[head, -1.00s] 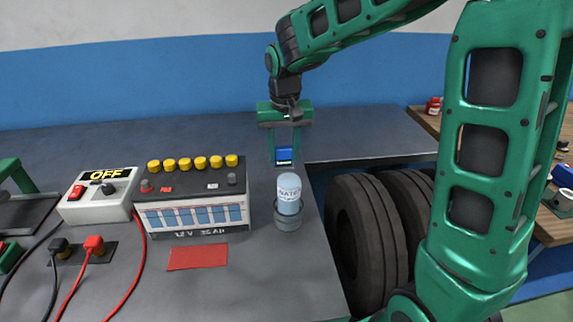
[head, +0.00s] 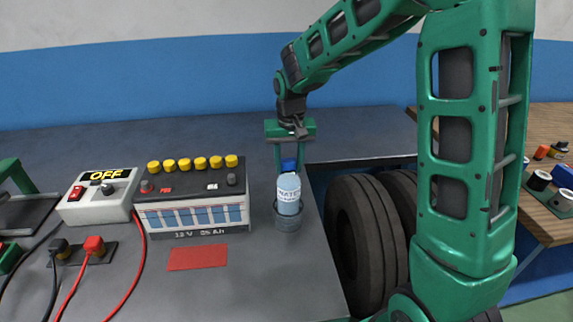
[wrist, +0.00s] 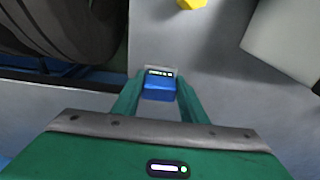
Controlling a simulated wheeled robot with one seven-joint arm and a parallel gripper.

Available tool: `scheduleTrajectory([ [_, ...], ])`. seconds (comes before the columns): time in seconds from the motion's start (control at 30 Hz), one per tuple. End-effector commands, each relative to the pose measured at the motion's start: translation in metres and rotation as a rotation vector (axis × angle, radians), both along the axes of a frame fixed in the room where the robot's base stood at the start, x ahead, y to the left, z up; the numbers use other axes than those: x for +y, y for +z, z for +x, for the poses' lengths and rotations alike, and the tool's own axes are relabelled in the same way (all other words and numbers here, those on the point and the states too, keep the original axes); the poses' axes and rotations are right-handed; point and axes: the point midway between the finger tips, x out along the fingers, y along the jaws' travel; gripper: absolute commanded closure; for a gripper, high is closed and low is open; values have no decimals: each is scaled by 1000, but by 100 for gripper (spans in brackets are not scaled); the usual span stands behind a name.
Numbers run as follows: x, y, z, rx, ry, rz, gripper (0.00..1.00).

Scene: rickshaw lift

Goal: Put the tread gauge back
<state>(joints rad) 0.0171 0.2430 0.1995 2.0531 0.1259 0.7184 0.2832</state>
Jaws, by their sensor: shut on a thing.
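My gripper (head: 290,160) is shut on a small blue block with a dark display strip, which I take to be the tread gauge (head: 289,165). In the wrist view the gauge (wrist: 159,85) sits between the two green fingers (wrist: 160,92). In the head view it is just behind the water bottle (head: 288,190), which partly hides its lower part. I cannot tell how high the gauge is above the grey bench, or whether it touches it.
The water bottle stands in a grey holder (head: 288,219). A battery (head: 192,200) with yellow caps, a charger box (head: 98,196) and a red mat (head: 198,257) are to the left. Tyres (head: 362,235) stand in a recess to the right. A wooden bench (head: 550,150) is at far right.

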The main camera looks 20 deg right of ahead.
Motion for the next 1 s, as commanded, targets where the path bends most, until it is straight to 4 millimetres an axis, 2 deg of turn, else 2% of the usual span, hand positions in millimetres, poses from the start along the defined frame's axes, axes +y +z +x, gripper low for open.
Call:
scheduleTrajectory([
  [0.03, 0, -2, 0, 1, 0, 0, 88],
  [0.07, 0, -1, 0, 1, 0, 0, 54],
  [0.1, 0, -1, 0, 1, 0, 0, 45],
  [0.13, 0, -1, 0, 1, 0, 0, 43],
  [0.43, 1, 0, 0, 0, 1, 0, 43],
  [0.57, 1, 10, -1, -2, 1, -1, 43],
  [1.0, 4, 91, -11, -2, 2, 0, 43],
])
